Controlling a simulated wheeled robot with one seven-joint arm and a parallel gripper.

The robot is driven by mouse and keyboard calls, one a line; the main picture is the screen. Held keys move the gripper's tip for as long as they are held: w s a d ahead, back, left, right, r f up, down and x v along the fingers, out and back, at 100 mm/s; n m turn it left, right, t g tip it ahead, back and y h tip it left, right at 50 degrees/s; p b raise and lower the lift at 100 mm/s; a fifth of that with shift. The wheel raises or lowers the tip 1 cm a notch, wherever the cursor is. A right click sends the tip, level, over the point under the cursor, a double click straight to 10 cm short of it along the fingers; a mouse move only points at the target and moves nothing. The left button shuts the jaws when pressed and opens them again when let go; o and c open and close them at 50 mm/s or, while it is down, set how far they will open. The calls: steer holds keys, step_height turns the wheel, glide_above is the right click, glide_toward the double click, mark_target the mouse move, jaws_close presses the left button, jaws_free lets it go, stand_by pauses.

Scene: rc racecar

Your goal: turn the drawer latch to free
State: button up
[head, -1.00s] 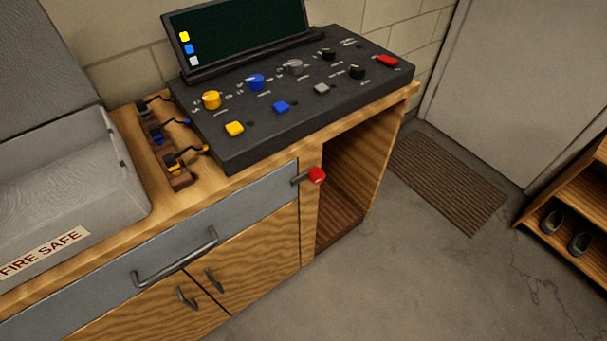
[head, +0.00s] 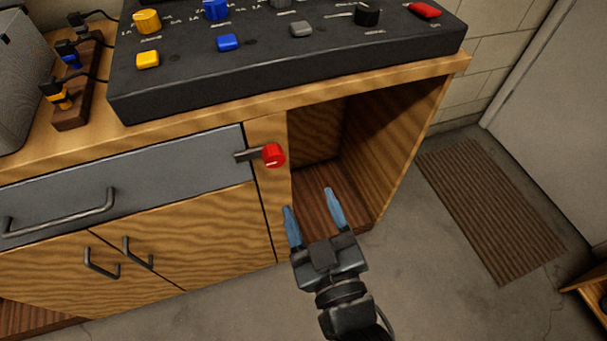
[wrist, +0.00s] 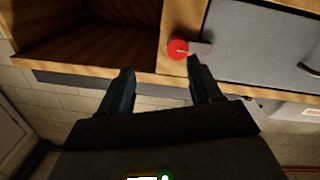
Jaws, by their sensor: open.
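The drawer latch (head: 273,155) has a round red knob on the wooden post at the right end of the grey drawer (head: 130,180). Its dark bar points left and overlaps the drawer front's edge. The latch also shows in the wrist view (wrist: 178,48), close to one fingertip. My gripper (head: 314,199) is open and empty, with blue fingers. In the head view it is below and right of the red knob, in front of the open cubby. The fingers look apart from the knob.
The open cubby (head: 330,170) is right of the post. A dark control panel (head: 290,60) with knobs and buttons sits on the wooden counter above. Drawer and cabinet handles (head: 62,215) stick out at left.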

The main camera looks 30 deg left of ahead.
glide_toward(277, 164)
steer(key=x, duration=0.2)
steer(key=shift+n+g+y, duration=0.3)
steer(key=shift+n+y, duration=0.1)
steer(key=shift+b+x, duration=0.35)
steer(key=shift+x, duration=3.45)
steer(key=shift+w+d, duration=0.15)
steer(key=shift+d, duration=0.05)
steer(key=c, duration=1)
steer(key=shift+c, duration=0.2)
